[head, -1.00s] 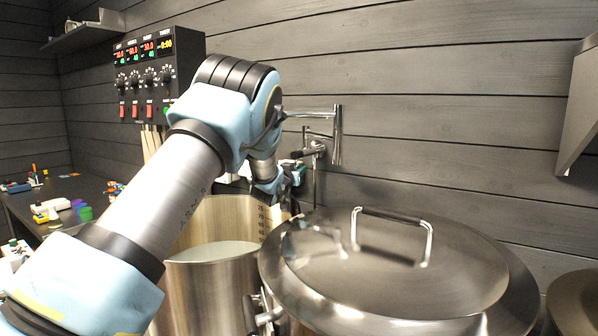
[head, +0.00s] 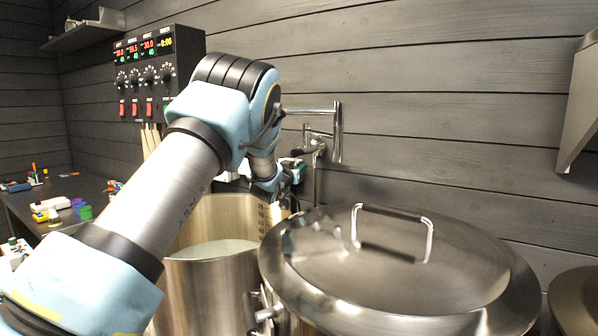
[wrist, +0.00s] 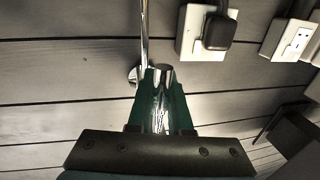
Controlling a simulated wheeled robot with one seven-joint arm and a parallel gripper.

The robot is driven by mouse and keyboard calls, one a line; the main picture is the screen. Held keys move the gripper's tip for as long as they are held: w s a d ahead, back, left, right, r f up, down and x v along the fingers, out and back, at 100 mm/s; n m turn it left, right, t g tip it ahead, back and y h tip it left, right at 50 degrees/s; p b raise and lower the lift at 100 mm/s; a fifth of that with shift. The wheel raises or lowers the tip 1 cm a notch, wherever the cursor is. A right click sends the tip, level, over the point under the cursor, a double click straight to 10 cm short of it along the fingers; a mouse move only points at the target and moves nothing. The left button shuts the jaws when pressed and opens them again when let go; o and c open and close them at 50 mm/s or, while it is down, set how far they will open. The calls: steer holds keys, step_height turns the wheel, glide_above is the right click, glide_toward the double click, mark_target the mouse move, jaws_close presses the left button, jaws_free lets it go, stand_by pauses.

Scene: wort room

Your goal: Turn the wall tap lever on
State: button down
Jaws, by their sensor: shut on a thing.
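The chrome wall tap (head: 316,147) is on the plank wall, right of my forearm and above the pots. In the wrist view, its thin upright pipe (wrist: 143,40) and round wall flange (wrist: 132,76) show just beyond my fingers. My gripper (wrist: 160,78), with dark green fingers, is shut on a shiny chrome piece (wrist: 158,112), which appears to be the tap lever. In the head view, my gripper (head: 288,178) is beside the tap over the open pot, partly hidden by my arm. The lever's exact angle is hard to tell.
An open steel pot (head: 205,270) with pale liquid stands below my gripper. A lidded pot (head: 450,290) with a raised handle is to its right. A control panel (head: 155,75) hangs at left. A socket with a black plug (wrist: 218,32) is near the tap.

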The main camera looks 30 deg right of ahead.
steer(key=w+a+r+m+g+h+b, duration=0.1)
steer(key=w+a+r+m+h+b, duration=0.1)
steer(key=m+b, duration=1.5)
steer(key=shift+w+r+h+b, duration=0.8)
steer(key=shift+w+r+b, duration=0.15)
steer(key=shift+r+b, duration=0.6)
steer(key=shift+m, duration=0.3)
steer(key=c, duration=0.8)
jaws_free()
steer(key=shift+c, duration=0.2)
steer(key=shift+a, duration=0.1)
